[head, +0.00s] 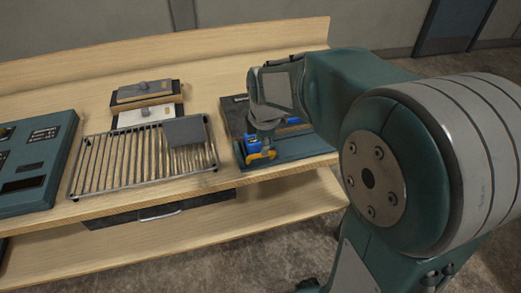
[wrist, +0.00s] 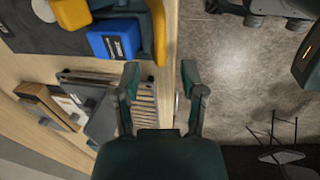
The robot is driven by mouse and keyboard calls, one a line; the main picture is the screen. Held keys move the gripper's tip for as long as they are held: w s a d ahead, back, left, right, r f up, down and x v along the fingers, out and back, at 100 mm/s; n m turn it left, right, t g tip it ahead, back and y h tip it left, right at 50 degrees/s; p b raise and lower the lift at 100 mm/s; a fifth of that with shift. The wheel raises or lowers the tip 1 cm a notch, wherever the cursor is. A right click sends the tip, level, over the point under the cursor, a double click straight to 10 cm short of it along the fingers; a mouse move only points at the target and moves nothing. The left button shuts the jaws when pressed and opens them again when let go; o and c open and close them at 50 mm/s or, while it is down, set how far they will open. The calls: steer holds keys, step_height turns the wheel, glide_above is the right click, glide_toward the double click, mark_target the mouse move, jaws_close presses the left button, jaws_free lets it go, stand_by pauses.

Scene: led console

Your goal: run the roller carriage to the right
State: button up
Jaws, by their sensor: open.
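A blue block (head: 251,143) with a pale label, which looks like the carriage, sits on a dark teal base (head: 308,146) at the bench's right part. A yellow curved piece (head: 262,155) is at its front. In the wrist view the blue block (wrist: 114,40) is at upper left, with the yellow piece (wrist: 158,28) beside it. My gripper (wrist: 161,78) is open, with nothing visible between its fingers. The yellow piece's lower end lies a little above the fingertips in that picture; I cannot tell whether they touch. My arm hides part of the base in the head view.
A slatted rack (head: 140,165) with a grey plate (head: 186,132) on it stands left of the base. A teal console (head: 35,160) is at far left. A drawer (head: 160,208) is under the benchtop.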

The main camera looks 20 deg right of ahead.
steer(key=shift+w+f, duration=0.25)
steer(key=shift+f, duration=0.9)
steer(key=shift+w+f, duration=0.2)
steer(key=shift+f, duration=0.9)
jaws_close()
